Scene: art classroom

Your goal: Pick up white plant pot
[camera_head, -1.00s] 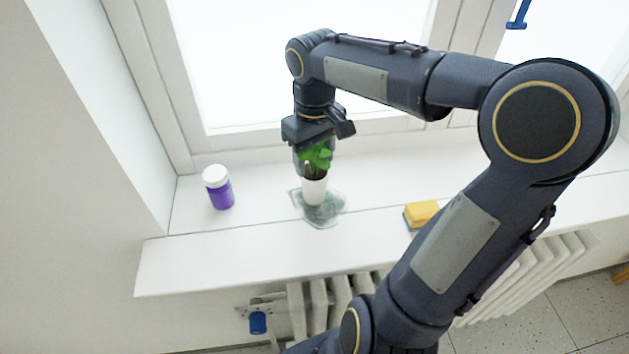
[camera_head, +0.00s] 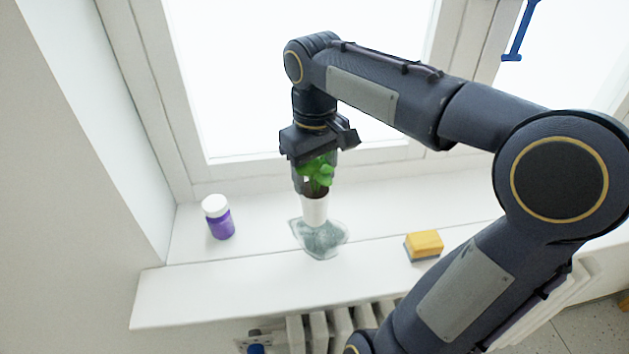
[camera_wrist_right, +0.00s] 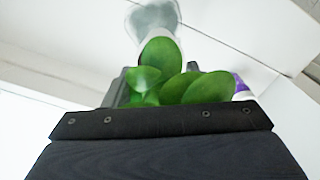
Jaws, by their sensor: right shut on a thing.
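The white plant pot (camera_head: 314,211) holds a green leafy plant (camera_head: 318,172) and dark soil. My right gripper (camera_head: 314,185) comes down from above around the plant and is shut on the pot. The pot is upright and appears raised above the grey-green glassy coaster (camera_head: 320,240) on the windowsill. In the right wrist view, the green leaves (camera_wrist_right: 165,85) cover most of the pot, and the coaster (camera_wrist_right: 153,16) shows beyond it. My left gripper is out of view.
A purple jar with a white lid (camera_head: 218,217) stands on the windowsill (camera_head: 190,300) to the left. A yellow sponge (camera_head: 424,244) lies to the right. The window is close behind my arm, and a radiator (camera_head: 335,322) is below the sill.

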